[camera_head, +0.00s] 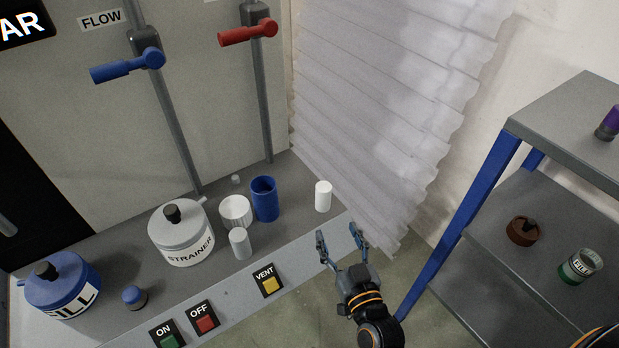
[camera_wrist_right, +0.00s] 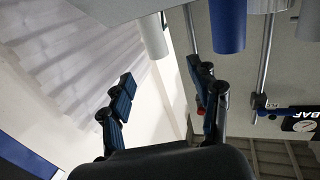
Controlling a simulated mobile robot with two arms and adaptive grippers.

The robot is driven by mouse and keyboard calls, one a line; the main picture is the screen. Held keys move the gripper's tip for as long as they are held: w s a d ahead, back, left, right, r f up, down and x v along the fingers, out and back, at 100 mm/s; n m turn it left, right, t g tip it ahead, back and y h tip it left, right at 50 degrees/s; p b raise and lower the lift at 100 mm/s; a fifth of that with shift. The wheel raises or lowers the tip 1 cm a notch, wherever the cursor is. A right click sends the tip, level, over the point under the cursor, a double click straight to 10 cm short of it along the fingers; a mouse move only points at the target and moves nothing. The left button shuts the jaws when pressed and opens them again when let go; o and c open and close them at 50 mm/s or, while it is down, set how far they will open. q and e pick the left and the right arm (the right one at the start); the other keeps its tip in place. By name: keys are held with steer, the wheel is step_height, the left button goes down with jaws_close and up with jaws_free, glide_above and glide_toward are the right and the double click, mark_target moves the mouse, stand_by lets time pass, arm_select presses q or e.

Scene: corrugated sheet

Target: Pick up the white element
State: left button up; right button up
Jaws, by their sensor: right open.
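A plain white cylinder (camera_head: 323,196) stands upright near the right end of the grey counter. A second white-grey cylinder (camera_head: 240,243) stands near the counter's front edge, and a white ribbed cup (camera_head: 236,211) stands behind it. My right gripper (camera_head: 338,236) is open and empty at the counter's front right corner, just in front of the plain white cylinder and apart from it. In the right wrist view the white cylinder (camera_wrist_right: 154,36) shows ahead of the open fingers (camera_wrist_right: 160,76). My left gripper is out of view.
A blue cup (camera_head: 264,199) stands left of the white cylinder. A STRAINER pot (camera_head: 181,232) and a blue FILL pot (camera_head: 62,286) are farther left. A corrugated sheet (camera_head: 390,100) hangs behind, on the right. A shelf (camera_head: 540,235) stands at the right.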

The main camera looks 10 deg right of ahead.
mark_target(326, 196)
steer(key=w, duration=0.2)
steer(key=w+p, duration=0.1)
steer(key=w, duration=0.4)
steer(key=shift+w+a+r, duration=0.15)
steer(key=shift+w+r, duration=0.2)
steer(key=shift+w, duration=0.5)
steer(key=w, duration=0.1)
steer(key=w+p, duration=0.1)
steer(key=w, duration=0.2)
steer(key=shift+w+d+p, duration=0.3)
steer(key=shift+w, duration=0.1)
steer(key=shift+s+r, duration=0.1)
steer(key=shift+c, duration=1.1)
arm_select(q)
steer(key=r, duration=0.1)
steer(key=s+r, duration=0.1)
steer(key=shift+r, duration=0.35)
arm_select(e)
steer(key=c, duration=1)
